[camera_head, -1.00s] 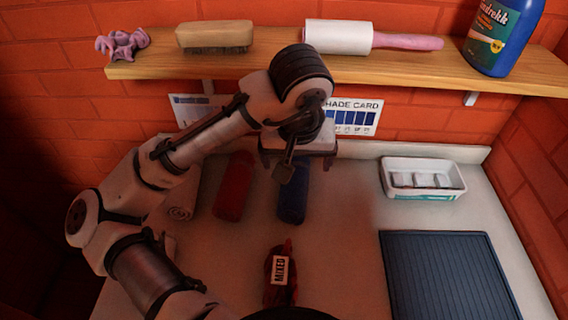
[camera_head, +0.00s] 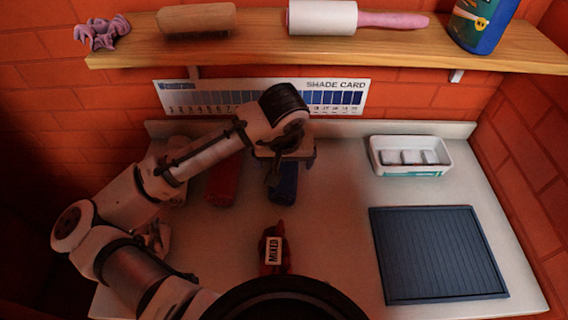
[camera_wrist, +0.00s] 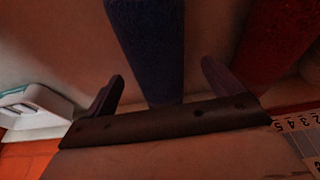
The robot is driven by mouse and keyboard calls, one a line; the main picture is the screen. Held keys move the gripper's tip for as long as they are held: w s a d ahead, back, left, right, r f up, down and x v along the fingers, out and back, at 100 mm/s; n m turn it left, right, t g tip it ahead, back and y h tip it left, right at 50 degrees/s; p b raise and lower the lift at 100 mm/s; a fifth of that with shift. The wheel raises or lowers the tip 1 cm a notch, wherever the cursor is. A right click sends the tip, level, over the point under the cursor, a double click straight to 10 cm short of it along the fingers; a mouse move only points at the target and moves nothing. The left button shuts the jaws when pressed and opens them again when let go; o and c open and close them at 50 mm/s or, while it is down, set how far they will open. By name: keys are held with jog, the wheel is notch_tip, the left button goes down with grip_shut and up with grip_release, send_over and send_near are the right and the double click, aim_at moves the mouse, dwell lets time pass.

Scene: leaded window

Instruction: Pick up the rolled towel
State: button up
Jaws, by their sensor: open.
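A dark blue roll (camera_head: 284,186) lies on the pale counter below my gripper (camera_head: 284,158), which hides its far part. In the wrist view the blue roll (camera_wrist: 152,35) runs between the two spread fingers of my gripper (camera_wrist: 163,80). My gripper is open and empty; contact with the roll cannot be told. A red roll (camera_head: 221,184) lies just left of the blue one and also shows in the wrist view (camera_wrist: 275,45). A pale roll further left is almost wholly hidden behind my arm.
A red bag labelled MIXED (camera_head: 273,250) stands in front. A dark ribbed mat (camera_head: 437,255) and a white tray (camera_head: 411,157) with pale blocks lie to the right. A wooden shelf (camera_head: 350,52) with a brush, lint roller and blue bottle overhangs behind, above a shade card (camera_head: 337,97).

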jog(key=shift+x, duration=1.35)
jog(key=c, duration=1.1)
jog(key=shift+w+r+p, duration=0.15)
jog(key=shift+r+p, duration=0.05)
jog(key=shift+p, duration=0.1)
